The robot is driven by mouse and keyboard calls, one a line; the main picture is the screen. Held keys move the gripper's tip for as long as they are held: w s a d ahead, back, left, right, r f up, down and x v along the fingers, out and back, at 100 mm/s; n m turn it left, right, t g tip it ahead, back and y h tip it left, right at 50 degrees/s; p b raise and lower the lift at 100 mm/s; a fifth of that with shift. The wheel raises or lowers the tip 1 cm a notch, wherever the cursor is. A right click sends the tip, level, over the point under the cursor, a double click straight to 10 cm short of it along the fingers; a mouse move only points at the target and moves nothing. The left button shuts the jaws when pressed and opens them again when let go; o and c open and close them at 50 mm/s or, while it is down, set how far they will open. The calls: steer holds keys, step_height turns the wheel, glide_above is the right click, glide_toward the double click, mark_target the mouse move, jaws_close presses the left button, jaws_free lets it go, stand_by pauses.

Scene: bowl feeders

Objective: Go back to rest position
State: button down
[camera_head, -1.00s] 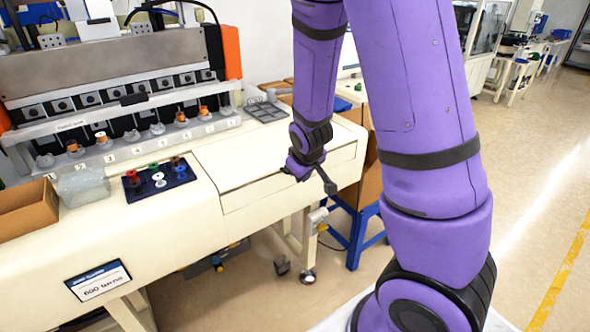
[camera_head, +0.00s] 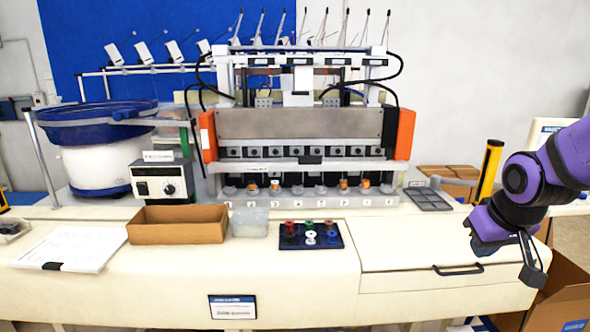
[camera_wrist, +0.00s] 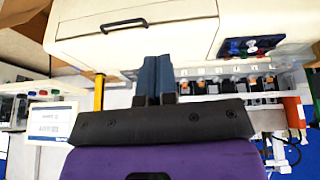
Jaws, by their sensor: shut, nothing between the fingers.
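My gripper (camera_head: 533,262) is at the right end of the cream workbench, by its front edge, in the head view. In the wrist view my gripper (camera_wrist: 158,60) shows its two dark fingers side by side and together, with nothing between them. The purple arm comes in from the right edge of the head view. The gripper is apart from the dark tray of coloured spools (camera_head: 311,236) and from the brown box (camera_head: 178,224) on the bench.
The winding machine (camera_head: 300,140) stands at the back of the bench (camera_head: 420,255), with a bowl feeder (camera_head: 95,150) to its left. A grey tray (camera_head: 428,199) lies at its right. Cardboard boxes (camera_head: 560,300) stand below the arm at the right. A clear bin (camera_head: 250,222) sits beside the brown box.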

steer(key=s+a+r, duration=0.4)
steer(key=s+r, duration=0.8)
steer(key=s, duration=0.3)
steer(key=shift+m, duration=0.3)
stand_by(0.9)
